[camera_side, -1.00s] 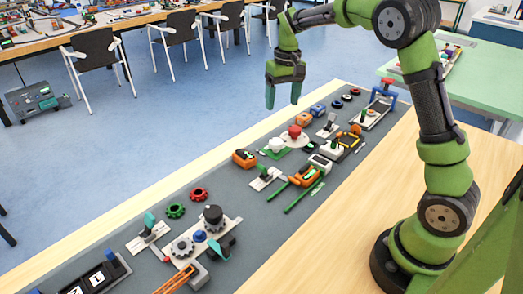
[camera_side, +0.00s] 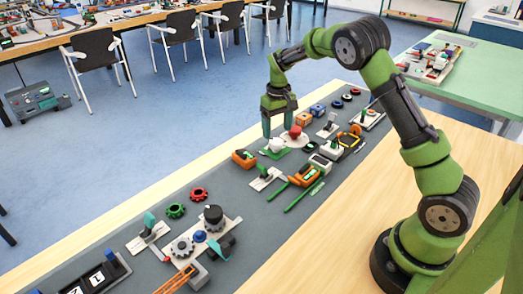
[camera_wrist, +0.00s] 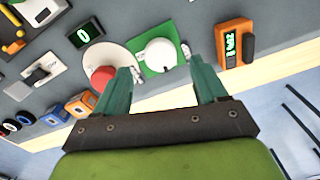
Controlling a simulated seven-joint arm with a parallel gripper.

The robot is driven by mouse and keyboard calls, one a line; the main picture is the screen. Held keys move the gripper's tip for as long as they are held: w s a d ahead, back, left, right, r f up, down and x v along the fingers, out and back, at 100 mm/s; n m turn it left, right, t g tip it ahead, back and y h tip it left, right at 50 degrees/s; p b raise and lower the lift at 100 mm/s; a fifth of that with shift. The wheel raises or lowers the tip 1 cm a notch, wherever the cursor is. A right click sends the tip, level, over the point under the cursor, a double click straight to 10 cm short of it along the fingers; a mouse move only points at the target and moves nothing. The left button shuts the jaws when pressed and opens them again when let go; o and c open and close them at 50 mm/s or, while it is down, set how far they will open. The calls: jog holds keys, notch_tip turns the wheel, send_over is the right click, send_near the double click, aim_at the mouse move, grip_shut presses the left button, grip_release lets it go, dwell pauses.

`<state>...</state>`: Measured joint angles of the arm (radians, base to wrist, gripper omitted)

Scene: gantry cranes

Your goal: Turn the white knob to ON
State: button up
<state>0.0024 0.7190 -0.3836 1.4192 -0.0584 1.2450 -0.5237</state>
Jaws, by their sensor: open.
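The white knob (camera_side: 276,146) sits on a green plate (camera_side: 268,154) on the grey bench mat. In the wrist view the white knob (camera_wrist: 160,54) and green plate (camera_wrist: 145,68) show ahead of my fingertips, with a pale mark on the knob's face. I cannot read an ON label. My gripper (camera_side: 277,129) points down above and close to the knob. In the wrist view my gripper (camera_wrist: 161,72) has its teal fingers apart, with nothing between them; the knob lies in line with the gap.
A red knob (camera_wrist: 102,77) on a pale disc (camera_wrist: 112,58) is close beside the left finger in the wrist view. An orange device (camera_wrist: 235,45) stands to the right. A small display (camera_wrist: 85,33) reads 0. Several other controls line the mat (camera_side: 185,195).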

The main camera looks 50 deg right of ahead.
aim_at(277, 141)
jog(key=shift+f, duration=2.25)
jog(key=shift+c, duration=0.2)
jog(key=c, duration=1)
